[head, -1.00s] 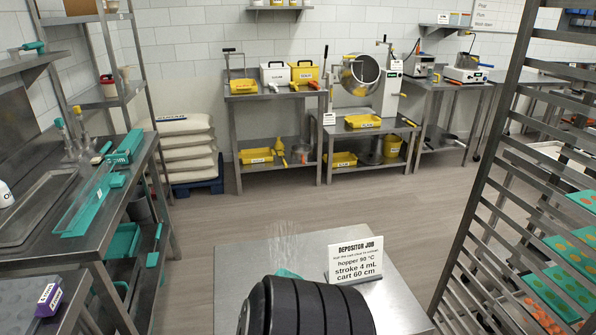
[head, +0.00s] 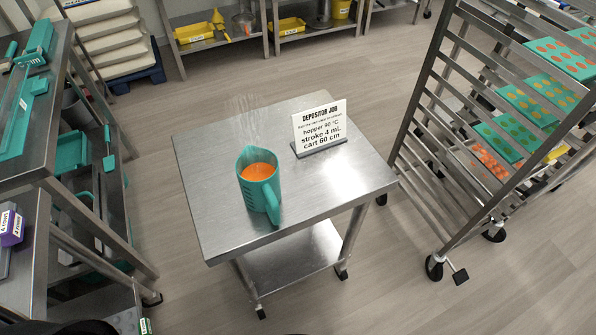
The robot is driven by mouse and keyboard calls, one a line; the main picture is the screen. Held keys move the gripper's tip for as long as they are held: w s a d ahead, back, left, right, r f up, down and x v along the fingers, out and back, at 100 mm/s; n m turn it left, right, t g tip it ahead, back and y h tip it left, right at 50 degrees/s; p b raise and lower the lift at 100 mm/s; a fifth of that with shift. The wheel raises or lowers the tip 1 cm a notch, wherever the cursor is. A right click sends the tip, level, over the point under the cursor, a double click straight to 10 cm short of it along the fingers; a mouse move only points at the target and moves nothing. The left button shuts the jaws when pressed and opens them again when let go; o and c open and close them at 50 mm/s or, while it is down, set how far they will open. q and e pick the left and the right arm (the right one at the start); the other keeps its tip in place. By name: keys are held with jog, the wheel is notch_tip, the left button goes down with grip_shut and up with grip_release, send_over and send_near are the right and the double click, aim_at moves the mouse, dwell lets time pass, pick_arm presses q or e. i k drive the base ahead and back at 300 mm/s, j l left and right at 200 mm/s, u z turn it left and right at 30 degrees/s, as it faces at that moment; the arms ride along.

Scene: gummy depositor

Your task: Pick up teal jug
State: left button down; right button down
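The teal jug (head: 254,184) stands upright on the small steel cart (head: 330,190), left of the cart top's middle. It holds orange liquid (head: 257,172), and faint steam rises above it. Its handle faces the near side, toward the lower right. Nothing touches the jug. Neither of my grippers shows in the head view; only a dark part of mine shows at the bottom left edge.
A job sign (head: 320,127) stands on the cart behind and right of the jug. A slatted rack (head: 455,140) with teal moulds (head: 523,104) stands on the right. A steel bench (head: 60,110) with teal tools is on the left.

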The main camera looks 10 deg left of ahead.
aim_at(261, 192)
jog(key=u, duration=1)
jog(key=k+l+u, duration=0.25)
jog(key=u, duration=0.15)
jog(key=k+l+u, duration=0.2)
jog(key=u, duration=0.15)
jog(key=k+u, duration=0.4)
jog(key=k+l, duration=0.1)
jog(key=i, duration=0.35)
